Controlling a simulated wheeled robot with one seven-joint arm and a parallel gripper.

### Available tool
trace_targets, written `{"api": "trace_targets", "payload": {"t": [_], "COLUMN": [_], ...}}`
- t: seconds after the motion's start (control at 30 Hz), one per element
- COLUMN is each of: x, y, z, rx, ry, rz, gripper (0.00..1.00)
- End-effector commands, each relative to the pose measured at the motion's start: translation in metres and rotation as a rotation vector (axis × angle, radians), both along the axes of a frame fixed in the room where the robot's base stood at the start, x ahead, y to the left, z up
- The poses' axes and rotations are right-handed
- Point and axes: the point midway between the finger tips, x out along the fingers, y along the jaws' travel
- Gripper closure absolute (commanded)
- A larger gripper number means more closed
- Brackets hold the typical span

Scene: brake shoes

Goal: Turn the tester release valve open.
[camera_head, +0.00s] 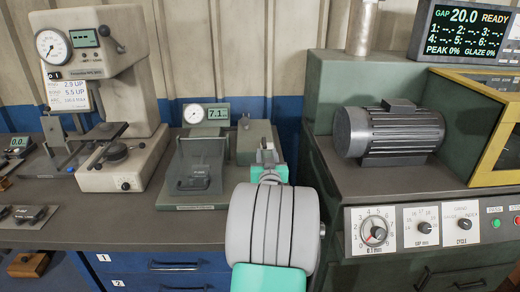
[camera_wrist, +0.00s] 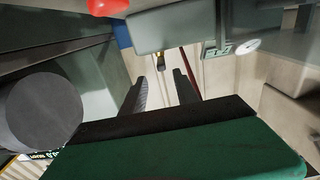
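The tester (camera_head: 205,202) stands on the bench left of my gripper, with a dial gauge (camera_head: 193,114), a display reading 7.1 and a dark pad (camera_head: 195,183) behind a clear guard. A grey box (camera_head: 245,142) joins its right side. My gripper (camera_head: 267,150) is in front of that box, partly covering it. In the wrist view my two fingers (camera_wrist: 162,86) are spread with nothing between them. Beyond them are the grey box (camera_wrist: 165,30) and a small brass-coloured fitting (camera_wrist: 161,63), which may be the release valve; I cannot tell its setting.
A white press (camera_head: 122,95) stands at the left. At the right a green machine carries a grey motor (camera_head: 390,132), dials and a yellow-framed guard (camera_head: 490,150). A red knob (camera_wrist: 107,6) shows at the top of the wrist view. Some bench is clear in front of the tester.

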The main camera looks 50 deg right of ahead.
Motion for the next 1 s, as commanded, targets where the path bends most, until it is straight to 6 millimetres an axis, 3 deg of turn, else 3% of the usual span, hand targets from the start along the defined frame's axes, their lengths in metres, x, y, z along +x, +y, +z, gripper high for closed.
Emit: {"api": "trace_targets", "payload": {"t": [0.27,0.6,1.0], "x": [0.035,0.039,0.038], "y": [-0.036,-0.043,-0.042], "z": [0.0,0.0,0.0], "rx": [0.004,0.004,0.003], "ry": [0.001,0.0,0.001], "rz": [0.004,0.001,0.001], "gripper": [0.64,0.64,0.97]}}
